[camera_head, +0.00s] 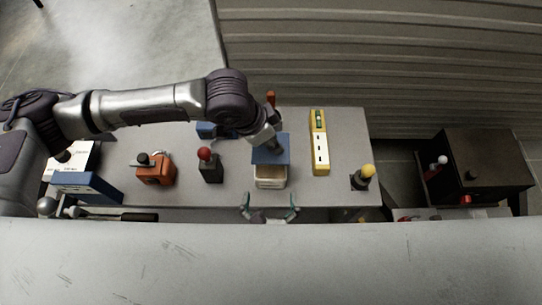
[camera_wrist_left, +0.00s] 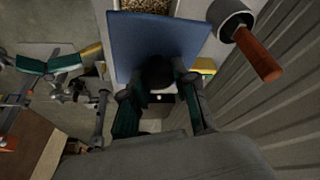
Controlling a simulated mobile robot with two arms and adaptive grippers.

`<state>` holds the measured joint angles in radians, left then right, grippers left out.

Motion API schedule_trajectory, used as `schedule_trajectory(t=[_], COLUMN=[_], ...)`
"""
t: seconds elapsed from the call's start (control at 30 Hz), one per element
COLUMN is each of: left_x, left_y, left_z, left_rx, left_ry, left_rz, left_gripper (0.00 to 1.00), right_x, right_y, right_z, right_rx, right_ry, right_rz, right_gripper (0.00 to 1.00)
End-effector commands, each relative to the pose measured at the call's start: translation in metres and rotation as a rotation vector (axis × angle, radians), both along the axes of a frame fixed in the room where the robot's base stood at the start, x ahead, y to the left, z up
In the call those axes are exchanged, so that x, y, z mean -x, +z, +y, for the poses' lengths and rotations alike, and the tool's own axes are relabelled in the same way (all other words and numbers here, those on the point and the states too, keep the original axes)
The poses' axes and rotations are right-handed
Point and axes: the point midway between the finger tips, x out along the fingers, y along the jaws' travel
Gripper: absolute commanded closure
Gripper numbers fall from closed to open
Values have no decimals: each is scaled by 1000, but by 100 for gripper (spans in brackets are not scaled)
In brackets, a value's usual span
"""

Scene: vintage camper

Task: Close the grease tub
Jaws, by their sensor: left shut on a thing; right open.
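The grease tub (camera_head: 270,183) is a pale, box-shaped container near the front edge of the grey table, with tan contents showing. Its grainy contents (camera_wrist_left: 147,5) also show at the top of the left wrist view. A flat blue lid (camera_head: 262,156) overlaps the tub's far part in the head view; whether it touches the rim cannot be told. My left gripper (camera_head: 274,143) is shut on the lid's dark knob (camera_wrist_left: 158,70). My right gripper (camera_head: 269,208) is open and empty, just in front of the tub.
A yellow level (camera_head: 320,155) lies to the right of the lid. A red-knobbed block (camera_head: 209,167) and an orange tool (camera_head: 156,172) stand to the left. A yellow-knobbed item (camera_head: 364,177) stands at the right corner. A wooden-handled pot (camera_wrist_left: 232,17) is close to the lid.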

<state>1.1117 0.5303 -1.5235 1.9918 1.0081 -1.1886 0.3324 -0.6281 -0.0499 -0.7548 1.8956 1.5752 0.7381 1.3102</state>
Motion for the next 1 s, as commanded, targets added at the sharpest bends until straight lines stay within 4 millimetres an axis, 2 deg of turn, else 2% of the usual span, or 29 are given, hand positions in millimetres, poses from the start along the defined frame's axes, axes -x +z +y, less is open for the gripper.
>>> schedule_trajectory(t=[0.27,0.43,0.8,1.0], left_x=[0,0,0,0], left_y=[0,0,0,0], left_z=[0,0,0,0], left_rx=[0,0,0,0], left_ry=[0,1,1,1], left_rz=[0,0,0,0], left_gripper=[100,100,100,100], right_x=[0,-10,-73,-98], right_y=[0,-4,-30,-42], right_z=[0,0,-1,-1], right_rx=[1,2,3,4], right_ry=[2,2,3,5], right_rz=[0,-2,-3,-1], right_gripper=[0,0,0,0])
